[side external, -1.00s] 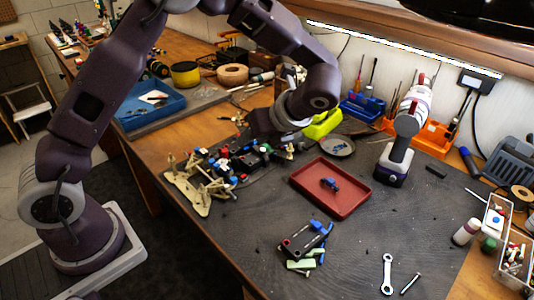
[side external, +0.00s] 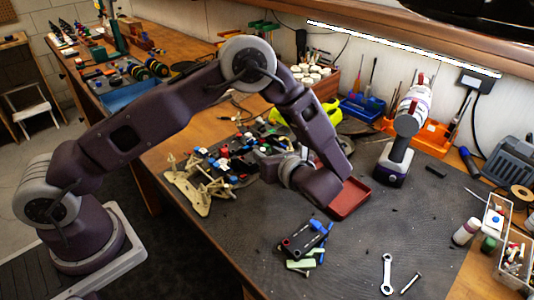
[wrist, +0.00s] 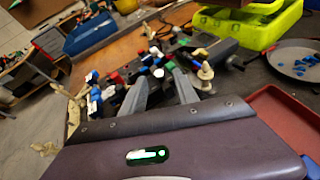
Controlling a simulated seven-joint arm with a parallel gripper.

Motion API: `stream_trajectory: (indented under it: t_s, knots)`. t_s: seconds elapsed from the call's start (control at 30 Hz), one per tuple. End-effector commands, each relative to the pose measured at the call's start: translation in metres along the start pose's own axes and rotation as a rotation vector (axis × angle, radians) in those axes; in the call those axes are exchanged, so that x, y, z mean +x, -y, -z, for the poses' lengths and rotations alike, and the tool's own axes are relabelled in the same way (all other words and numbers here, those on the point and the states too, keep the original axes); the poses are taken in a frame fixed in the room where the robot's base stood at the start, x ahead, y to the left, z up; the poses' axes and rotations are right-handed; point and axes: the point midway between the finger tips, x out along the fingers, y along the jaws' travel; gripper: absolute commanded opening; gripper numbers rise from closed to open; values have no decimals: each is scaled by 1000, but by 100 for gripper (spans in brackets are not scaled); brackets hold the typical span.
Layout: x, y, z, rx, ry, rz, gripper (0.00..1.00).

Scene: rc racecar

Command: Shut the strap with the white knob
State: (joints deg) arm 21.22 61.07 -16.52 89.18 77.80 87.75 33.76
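The racecar chassis (side external: 212,178), dark with beige end parts and small red, blue, white and green pieces, lies on the dark mat left of the red tray. In the wrist view the chassis (wrist: 128,88) is seen close up, with several small white pieces on it; I cannot tell which one is the strap's white knob, nor how the strap lies. My gripper (wrist: 158,72) points at the chassis, its two grey fingers apart with nothing clearly between them. I cannot tell whether they touch any part.
The red tray (side external: 349,198) is right by my wrist, partly covered by it. A yellow-green case (side external: 290,116) stands behind. A black-and-blue part (side external: 304,240), a wrench (side external: 387,272) and a cordless drill (side external: 394,160) are on the mat.

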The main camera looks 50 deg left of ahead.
Motion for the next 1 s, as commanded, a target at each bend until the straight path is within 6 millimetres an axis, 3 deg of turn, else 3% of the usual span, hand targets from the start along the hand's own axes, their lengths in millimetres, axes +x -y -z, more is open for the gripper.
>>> stream_trajectory:
  t_s: [0.3, 0.5, 0.7, 1.0]
  knots:
    - [8, 0, 0, 1, 0, 1, 36]
    - [8, 0, 0, 1, 0, 1, 0]
    - [8, 0, -1, -3, -10, 3, 0]
    - [14, -3, -5, -80, -238, 59, 0]
